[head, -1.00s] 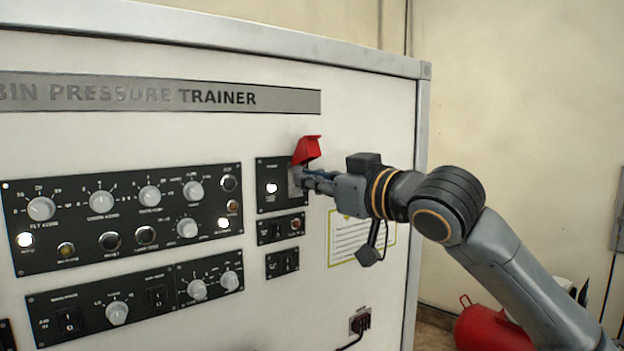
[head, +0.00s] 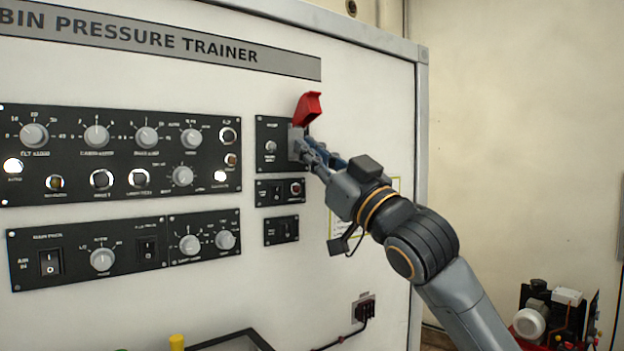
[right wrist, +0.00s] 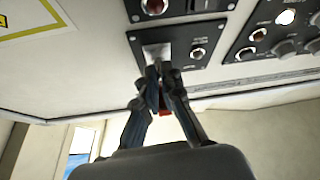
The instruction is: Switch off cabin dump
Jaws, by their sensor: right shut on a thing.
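The cabin dump panel (head: 272,160) is a small black plate on the trainer's front, its label too small to read. Its red guard (head: 309,107) stands lifted above the switch; a bit of red also shows between my fingers in the right wrist view (right wrist: 164,112). A silver switch plate (right wrist: 156,50) sits at my fingertips. My right gripper (head: 302,147) is at the switch, fingertips together under the guard, shut on what looks like the switch lever, which the fingers hide. The panel's round lamp (head: 270,146) looks unlit. My left gripper is not in view.
Two small black panels (head: 281,192) lie just below. A wide knob panel (head: 120,153) lies to the left. A socket with a plugged cable (head: 364,307) is lower down. A compressor (head: 548,313) stands on the floor at right. The space right of the trainer is open.

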